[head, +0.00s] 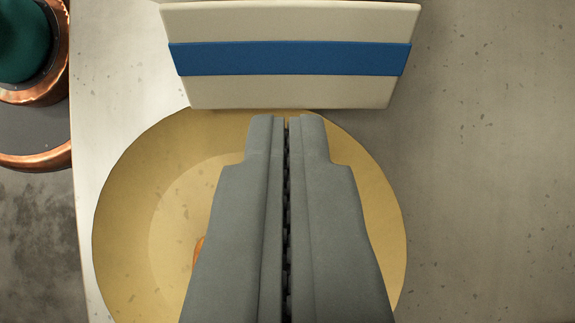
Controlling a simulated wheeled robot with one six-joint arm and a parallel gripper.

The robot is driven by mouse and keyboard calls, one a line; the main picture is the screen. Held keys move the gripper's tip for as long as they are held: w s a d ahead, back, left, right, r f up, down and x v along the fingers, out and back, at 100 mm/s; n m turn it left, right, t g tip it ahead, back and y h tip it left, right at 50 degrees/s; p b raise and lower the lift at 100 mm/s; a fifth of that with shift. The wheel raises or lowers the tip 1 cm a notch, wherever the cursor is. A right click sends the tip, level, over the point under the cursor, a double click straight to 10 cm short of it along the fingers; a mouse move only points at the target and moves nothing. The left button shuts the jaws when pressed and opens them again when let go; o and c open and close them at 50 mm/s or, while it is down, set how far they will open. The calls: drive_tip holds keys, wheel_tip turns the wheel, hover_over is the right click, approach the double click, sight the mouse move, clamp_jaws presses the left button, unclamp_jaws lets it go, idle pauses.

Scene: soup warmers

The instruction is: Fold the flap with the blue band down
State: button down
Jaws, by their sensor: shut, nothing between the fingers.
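The flap with the blue band (290,92) is a cream panel at the top centre of the head view, with a blue stripe (290,58) across it. Its upper edge is near the top of the picture, and what it is joined to is out of view. My gripper (286,118) is shut and empty, pointing up the picture toward the flap's lower edge. The fingertips appear just below that edge. I cannot tell how far apart they are in depth.
A large round yellowish dish (125,230) lies under my gripper, on a pale surface (100,120). An orange-brown bit shows inside it, mostly hidden by my gripper. A copper vessel with a dark green top (22,40) stands at the upper left. Speckled grey surface (490,180) at right is clear.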

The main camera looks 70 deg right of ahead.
sight(288, 100)
drive_tip(key=shift+x, duration=1.15)
drive_tip(key=shift+a+f, duration=0.25)
drive_tip(key=shift+f, duration=0.2)
drive_tip(key=shift+r, duration=0.2)
drive_tip(key=shift+r, duration=0.7)
